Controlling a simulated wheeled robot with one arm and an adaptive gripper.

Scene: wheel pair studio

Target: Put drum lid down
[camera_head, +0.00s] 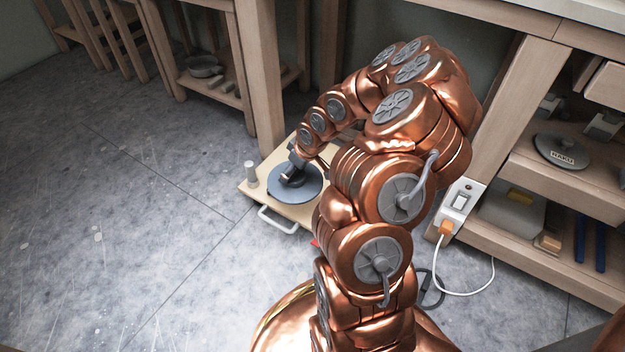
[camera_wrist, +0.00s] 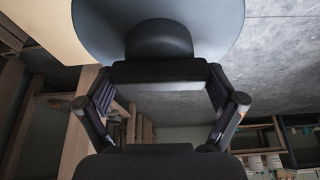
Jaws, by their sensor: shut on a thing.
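The drum lid (camera_head: 308,187) is a round blue-grey disc over a pale wooden board (camera_head: 297,214). My gripper (camera_head: 291,172) is above the lid, shut on its dark knob. In the wrist view the lid (camera_wrist: 215,22) fills the top, with the knob (camera_wrist: 158,38) at the fingertips (camera_wrist: 160,72). The lid looks about level. I cannot tell whether it touches the board or hangs just above it. My arm hides the board's right side.
The board has a white handle (camera_head: 277,220) in front and a small grey cylinder (camera_head: 251,174) at its left corner. Wooden shelving at right holds a grey disc marked RAKU (camera_head: 561,150). A power strip (camera_head: 460,204) has a white cable. The floor at left is clear.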

